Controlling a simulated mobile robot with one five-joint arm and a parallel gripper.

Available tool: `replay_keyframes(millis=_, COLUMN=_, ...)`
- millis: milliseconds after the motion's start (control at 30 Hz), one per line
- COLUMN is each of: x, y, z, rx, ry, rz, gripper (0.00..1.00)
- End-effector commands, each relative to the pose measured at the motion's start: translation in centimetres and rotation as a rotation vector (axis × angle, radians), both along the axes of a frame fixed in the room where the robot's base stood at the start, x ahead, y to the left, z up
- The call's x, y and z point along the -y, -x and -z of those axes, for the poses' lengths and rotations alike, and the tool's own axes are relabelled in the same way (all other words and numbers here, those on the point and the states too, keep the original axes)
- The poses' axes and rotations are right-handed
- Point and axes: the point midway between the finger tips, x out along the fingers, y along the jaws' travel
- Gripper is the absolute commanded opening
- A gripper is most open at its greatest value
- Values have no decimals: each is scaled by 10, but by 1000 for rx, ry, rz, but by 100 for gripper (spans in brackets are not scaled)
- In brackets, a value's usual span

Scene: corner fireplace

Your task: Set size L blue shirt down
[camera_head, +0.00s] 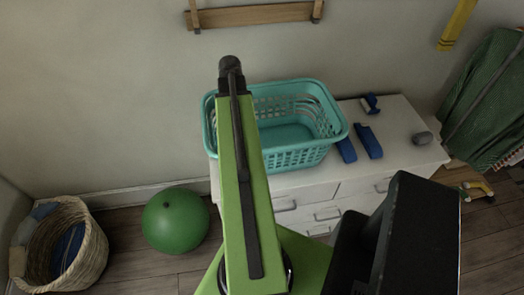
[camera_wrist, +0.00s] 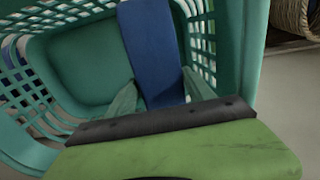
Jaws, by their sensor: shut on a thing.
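A folded blue shirt (camera_wrist: 150,45) stands between my gripper's fingers in the wrist view. My gripper (camera_wrist: 160,88) is shut on its lower part. The shirt is over or inside the teal laundry basket (camera_wrist: 235,70); whether it touches the basket floor I cannot tell. The same basket (camera_head: 328,143) stands on the white dresser in the head view and looks empty where it shows. My arm covers its left part there and hides my gripper and the held shirt. No size mark is readable.
Folded blue pieces (camera_head: 368,141) lie on the white dresser (camera_head: 395,155) right of the basket, near a grey object (camera_head: 422,138). A green ball (camera_head: 175,220) and a wicker basket (camera_head: 95,250) stand on the floor at left. A green cloth (camera_head: 480,95) hangs at right.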

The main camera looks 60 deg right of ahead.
Motion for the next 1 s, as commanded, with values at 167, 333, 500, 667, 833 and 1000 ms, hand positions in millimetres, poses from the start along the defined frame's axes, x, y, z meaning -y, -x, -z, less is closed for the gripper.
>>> replay_keyframes(millis=167, x=0, y=0, z=42, rx=0, ry=0, rz=1, gripper=14)
replay_keyframes(millis=333, x=0, y=0, z=71, rx=0, ry=0, rz=0, gripper=14)
replay_keyframes(millis=500, x=0, y=0, z=88, rx=0, ry=0, rz=0, gripper=14)
replay_keyframes(millis=667, x=0, y=0, z=88, rx=0, ry=0, rz=-1, gripper=14)
replay_keyframes(millis=833, x=-1, y=-1, z=114, rx=0, ry=0, rz=-2, gripper=14)
replay_keyframes(millis=1000, x=-1, y=-1, z=149, rx=0, ry=0, rz=-2, gripper=14)
